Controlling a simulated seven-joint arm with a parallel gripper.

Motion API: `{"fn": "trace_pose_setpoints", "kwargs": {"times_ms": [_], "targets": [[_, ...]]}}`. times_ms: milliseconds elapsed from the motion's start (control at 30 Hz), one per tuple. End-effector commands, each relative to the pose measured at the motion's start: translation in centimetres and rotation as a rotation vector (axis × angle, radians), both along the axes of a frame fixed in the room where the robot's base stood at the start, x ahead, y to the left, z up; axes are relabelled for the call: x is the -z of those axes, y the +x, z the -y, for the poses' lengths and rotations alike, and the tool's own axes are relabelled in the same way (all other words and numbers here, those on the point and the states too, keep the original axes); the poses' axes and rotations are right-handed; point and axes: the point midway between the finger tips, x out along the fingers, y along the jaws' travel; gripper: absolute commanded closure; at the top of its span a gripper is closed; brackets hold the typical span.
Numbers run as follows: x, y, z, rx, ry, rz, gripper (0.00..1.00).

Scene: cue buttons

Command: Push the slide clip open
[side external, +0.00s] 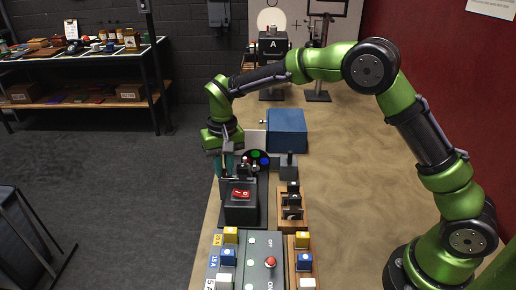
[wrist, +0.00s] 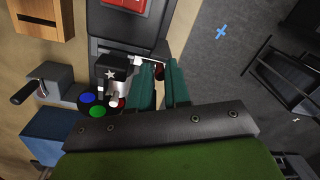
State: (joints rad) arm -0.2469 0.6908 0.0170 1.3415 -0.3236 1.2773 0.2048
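A small black block with a white star (wrist: 112,72) stands beside my fingers in the wrist view, with a thin pale metal rod (wrist: 148,62) running from it toward the fingertips. This may be the slide clip; its exact parts are too small to tell. My gripper (wrist: 162,72) has two teal fingers with a narrow gap between them and nothing clearly held. In the side view my gripper (side external: 228,172) points down at the table's left edge, just left of the small dark mechanism (side external: 246,168). Whether a finger touches the rod cannot be told.
A disc with green (wrist: 97,112) and blue buttons sits beside the block. A black box with a red rocker switch (side external: 241,194) stands nearer the camera. A blue box (side external: 287,130) stands behind. A grey switch panel (side external: 262,250) fills the front. Free tabletop lies right.

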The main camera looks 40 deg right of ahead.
Motion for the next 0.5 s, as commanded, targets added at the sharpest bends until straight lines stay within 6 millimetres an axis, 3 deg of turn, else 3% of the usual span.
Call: {"fn": "trace_pose_setpoints", "kwargs": {"times_ms": [100,500], "targets": [[-0.03,0.01,0.00,0.000,0.000,0.000,1.00],[-0.09,0.29,-0.26,-0.001,0.000,0.002,1.00]]}}
